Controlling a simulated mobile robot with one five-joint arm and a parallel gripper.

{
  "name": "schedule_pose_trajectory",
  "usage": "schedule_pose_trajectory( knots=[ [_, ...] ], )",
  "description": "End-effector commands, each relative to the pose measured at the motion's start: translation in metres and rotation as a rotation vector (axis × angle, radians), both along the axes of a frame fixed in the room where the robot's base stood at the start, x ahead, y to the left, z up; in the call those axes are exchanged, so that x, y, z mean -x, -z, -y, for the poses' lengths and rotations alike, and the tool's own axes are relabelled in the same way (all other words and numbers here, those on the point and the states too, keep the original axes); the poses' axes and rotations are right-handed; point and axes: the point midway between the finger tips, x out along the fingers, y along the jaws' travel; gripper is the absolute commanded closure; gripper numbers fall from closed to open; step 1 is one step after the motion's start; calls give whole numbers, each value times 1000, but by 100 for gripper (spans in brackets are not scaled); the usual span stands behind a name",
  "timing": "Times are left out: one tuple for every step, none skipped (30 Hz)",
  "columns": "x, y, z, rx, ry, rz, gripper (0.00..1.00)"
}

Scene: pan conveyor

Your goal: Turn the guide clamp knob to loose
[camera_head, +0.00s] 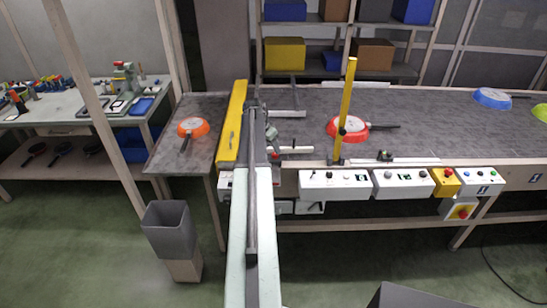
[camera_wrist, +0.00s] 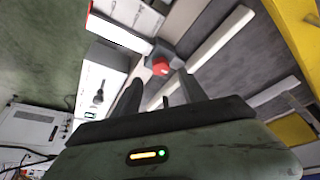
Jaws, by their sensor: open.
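In the wrist view, a red knob (camera_wrist: 160,66) sits on a small grey block beside a long white rail (camera_wrist: 207,55). I take it to be the guide clamp knob; its setting cannot be read. My gripper (camera_wrist: 159,80) is open, its dark fingers pointing toward the knob, which appears between the fingertips. Nothing is held, and I cannot tell whether a finger touches the knob.
A yellow guide panel (camera_head: 233,125) stands left of my arm, and a yellow post (camera_head: 346,110) to its right. Pans lie on the tables: orange (camera_head: 193,127), red (camera_head: 347,129), blue (camera_head: 492,98). White control boxes (camera_head: 335,184) line the front edge. A grey bin (camera_head: 168,230) stands left.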

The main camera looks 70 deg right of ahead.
Motion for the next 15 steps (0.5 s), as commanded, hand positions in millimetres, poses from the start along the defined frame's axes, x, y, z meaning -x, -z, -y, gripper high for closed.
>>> schedule_pose_trajectory(
  knots=[
    [1, 18, 4, 0, 1, 0, 50],
    [2, 23, 6, 0, 1, 0, 50],
    [3, 31, 9, 0, 1, 0, 50],
    [4, 36, 11, 0, 1, 0, 50],
    [5, 40, 12, 0, 1, 0, 50],
    [5, 45, 14, 0, 0, 0, 50],
    [6, 48, 15, 0, 0, 0, 50],
    [6, 49, 16, 0, 0, 0, 50],
    [7, 51, 17, 0, -1, 0, 50],
    [7, 51, 18, 0, -1, 0, 50],
    [7, 50, 18, 0, -1, 0, 50],
    [7, 49, 18, 0, -1, 0, 50],
    [7, 49, 18, 0, -2, 0, 50],
    [7, 48, 18, 0, -2, 0, 50],
    [7, 48, 17, 0, -2, 0, 50]
  ],
)
